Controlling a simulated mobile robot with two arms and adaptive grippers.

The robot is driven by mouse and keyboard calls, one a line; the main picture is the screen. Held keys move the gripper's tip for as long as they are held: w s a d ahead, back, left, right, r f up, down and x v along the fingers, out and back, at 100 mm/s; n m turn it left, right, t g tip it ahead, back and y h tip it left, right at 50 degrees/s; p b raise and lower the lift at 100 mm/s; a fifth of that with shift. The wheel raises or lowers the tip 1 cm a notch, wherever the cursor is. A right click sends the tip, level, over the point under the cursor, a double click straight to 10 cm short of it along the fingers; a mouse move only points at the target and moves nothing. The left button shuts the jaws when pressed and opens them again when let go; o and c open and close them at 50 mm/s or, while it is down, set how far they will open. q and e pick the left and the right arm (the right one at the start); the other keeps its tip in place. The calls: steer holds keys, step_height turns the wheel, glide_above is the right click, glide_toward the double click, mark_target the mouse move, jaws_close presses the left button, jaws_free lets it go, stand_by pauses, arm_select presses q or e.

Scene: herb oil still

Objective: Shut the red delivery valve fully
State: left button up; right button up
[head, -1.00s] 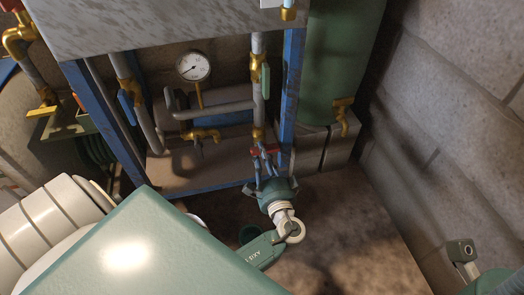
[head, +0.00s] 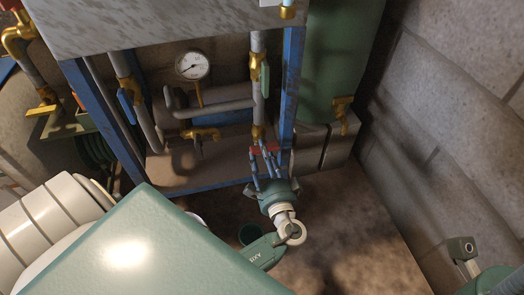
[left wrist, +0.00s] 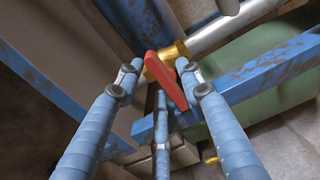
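The red delivery valve handle (head: 270,150) is at the lower end of a vertical grey pipe, on a brass body (head: 258,133), beside a blue frame leg. In the left wrist view the red handle (left wrist: 166,80) lies slantwise in front of the brass fitting (left wrist: 160,66). My left gripper (head: 262,151) reaches up to it from below. Its fingers (left wrist: 159,68) stand apart with the handle between their tips. The right finger is close to the handle; I cannot tell whether they touch. A third finger shows below the handle. My right gripper is not in view.
A gauge (head: 193,66), a green-handled valve (head: 265,78), a blue-handled valve (head: 126,106) and a brass tap (head: 203,134) are nearby. A blue frame leg (head: 289,95) and green tank (head: 335,60) stand to the right. Bare floor (head: 350,240) lies right of my arm.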

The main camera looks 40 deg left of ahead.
arm_select(q)
steer(key=v, duration=1.1)
stand_by(1.0)
